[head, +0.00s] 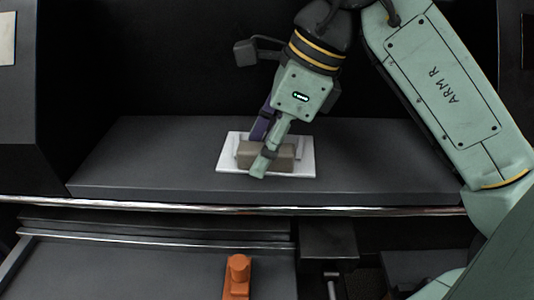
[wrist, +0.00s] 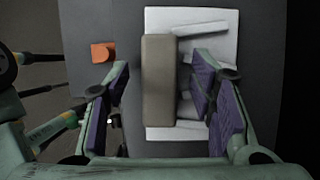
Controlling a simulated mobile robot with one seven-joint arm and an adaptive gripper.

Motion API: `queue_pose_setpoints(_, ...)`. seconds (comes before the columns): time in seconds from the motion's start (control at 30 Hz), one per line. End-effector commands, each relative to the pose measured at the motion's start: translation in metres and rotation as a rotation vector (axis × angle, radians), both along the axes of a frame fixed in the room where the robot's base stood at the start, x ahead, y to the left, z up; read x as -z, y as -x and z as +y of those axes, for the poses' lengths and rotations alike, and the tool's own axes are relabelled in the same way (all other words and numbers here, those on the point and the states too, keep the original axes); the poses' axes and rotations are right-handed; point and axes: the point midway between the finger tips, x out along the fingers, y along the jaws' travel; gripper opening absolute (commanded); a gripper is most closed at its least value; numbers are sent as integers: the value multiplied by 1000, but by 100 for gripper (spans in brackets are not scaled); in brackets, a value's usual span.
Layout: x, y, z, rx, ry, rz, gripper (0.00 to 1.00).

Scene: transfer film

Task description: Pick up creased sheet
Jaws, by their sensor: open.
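A white sheet-like panel (head: 226,160) lies flat on the dark grey shelf; it also shows in the wrist view (wrist: 225,50). A grey-brown upright piece (head: 282,154) stands on it, a long narrow strip in the wrist view (wrist: 159,85), with pale raised parts beside it. I cannot tell which of these is the creased sheet. My gripper (head: 262,150) is open, low over the panel. In the wrist view its purple-padded fingers (wrist: 158,105) lie either side of the grey-brown piece, with a wide gap on the left and a smaller one on the right.
The dark shelf (head: 130,160) is clear left and right of the panel. A bright metal rail (head: 150,203) runs along its front edge. Below it, an orange object (head: 237,276) stands on a lower surface. Dark walls close the back and left.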

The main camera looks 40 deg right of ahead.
Motion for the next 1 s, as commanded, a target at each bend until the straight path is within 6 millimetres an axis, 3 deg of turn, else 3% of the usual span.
queue_pose_setpoints(0.27,0,0,0,0,0,0,50)
queue_pose_setpoints(1.0,0,0,0,0,0,0,1)
